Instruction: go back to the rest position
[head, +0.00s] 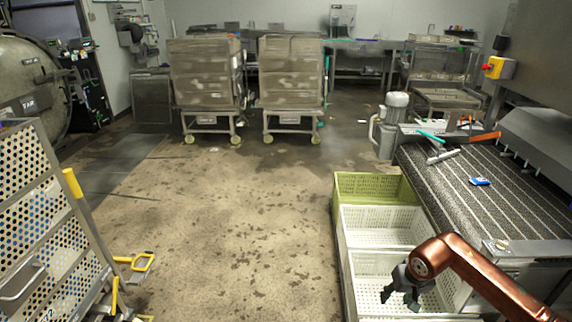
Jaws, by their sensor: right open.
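My right gripper (402,290) is at the end of the copper-coloured arm that comes in from the lower right. It is dark, points down and is open, with nothing seen in its fingers. In the picture it lies over the nearest white crate (356,262); its exact height above the crate is hard to tell. My left gripper is not in view.
A conveyor (470,190) with a blue item (480,181) on it runs along the right. A green crate (372,186) stands beyond the white crates. A perforated rack (40,200) stands at left. The middle floor (225,220) is clear. Two carts (205,75) stand at the back.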

